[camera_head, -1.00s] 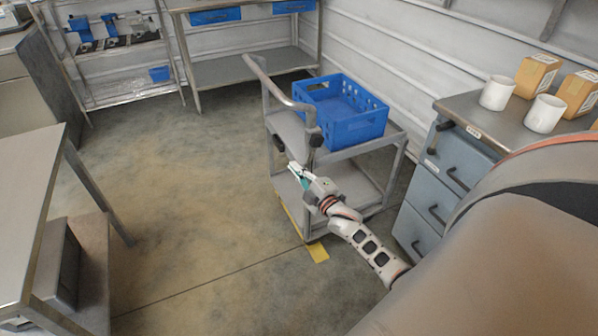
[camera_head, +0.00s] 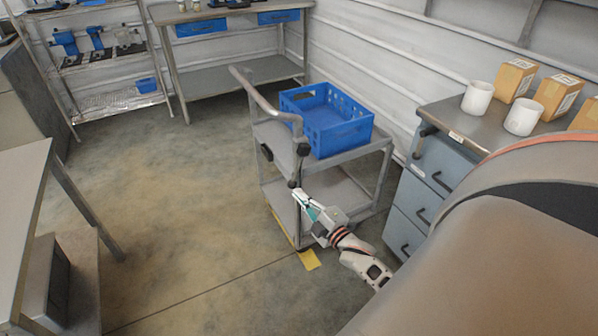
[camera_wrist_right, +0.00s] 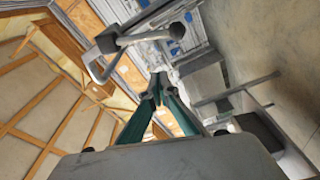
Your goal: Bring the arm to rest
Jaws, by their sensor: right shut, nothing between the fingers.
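My right gripper (camera_head: 303,200) is in the head view, in front of the grey cart, below the cart's handle. Its teal fingers also show in the right wrist view (camera_wrist_right: 157,84), where the fingertips come together with nothing between them. It is shut and empty. My right arm comes in from the lower right of the head view. I cannot tell whether the gripper touches the cart. My left gripper is in neither view.
The grey cart (camera_head: 372,143) carries a blue crate (camera_head: 345,138). A drawer cabinet (camera_head: 430,165) with white mugs (camera_head: 477,97) and cardboard boxes (camera_head: 512,80) stands to the right. A table (camera_head: 25,190) is on the left. The floor (camera_head: 170,200) between is clear.

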